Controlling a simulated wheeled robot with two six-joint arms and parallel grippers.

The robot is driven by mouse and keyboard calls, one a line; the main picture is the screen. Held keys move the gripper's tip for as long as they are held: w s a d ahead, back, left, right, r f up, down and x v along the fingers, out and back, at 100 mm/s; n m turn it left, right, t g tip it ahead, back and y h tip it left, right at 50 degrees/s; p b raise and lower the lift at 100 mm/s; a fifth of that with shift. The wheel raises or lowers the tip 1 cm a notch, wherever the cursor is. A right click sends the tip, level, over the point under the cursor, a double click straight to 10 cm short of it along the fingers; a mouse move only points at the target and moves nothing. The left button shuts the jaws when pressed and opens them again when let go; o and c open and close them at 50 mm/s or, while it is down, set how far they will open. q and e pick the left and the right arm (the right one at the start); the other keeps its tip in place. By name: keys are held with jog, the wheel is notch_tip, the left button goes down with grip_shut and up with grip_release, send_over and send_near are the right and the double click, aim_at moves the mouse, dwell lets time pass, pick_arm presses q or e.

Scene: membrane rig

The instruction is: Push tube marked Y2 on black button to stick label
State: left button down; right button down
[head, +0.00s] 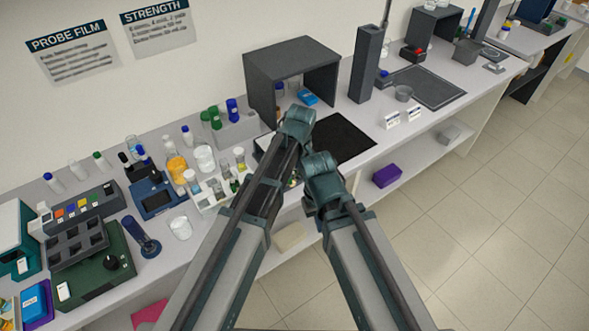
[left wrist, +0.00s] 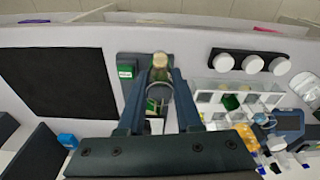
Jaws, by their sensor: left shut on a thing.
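My left gripper (left wrist: 161,76) is shut on a small tube with a tan top (left wrist: 160,62), which stands out between its fingertips in the left wrist view. No Y2 marking can be read on it. The tube is over a dark grey device with a green label (left wrist: 127,72); whether they touch cannot be told. No black button can be made out there. In the head view my left wrist hides the tube and most of that device. My right wrist (head: 322,180) is just below and right of the left one; its fingers are hidden.
A black mat (head: 343,139) lies right of the wrists, before a dark open box (head: 292,60). A white compartment tray (left wrist: 262,110) and a dark strip with white round caps (left wrist: 250,62) stand right of the left gripper. Bottles crowd the bench to the left.

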pick_arm(q)
jog(key=shift+r, duration=0.1)
jog(key=s+d+r+p, duration=0.2)
jog(key=s+r+p, duration=0.1)
jog(key=r+p, duration=0.1)
jog(key=shift+s+d+r+p, duration=0.25)
jog(key=shift+r+p, duration=0.15)
jog(key=shift+p, duration=0.1)
dwell(0.6)
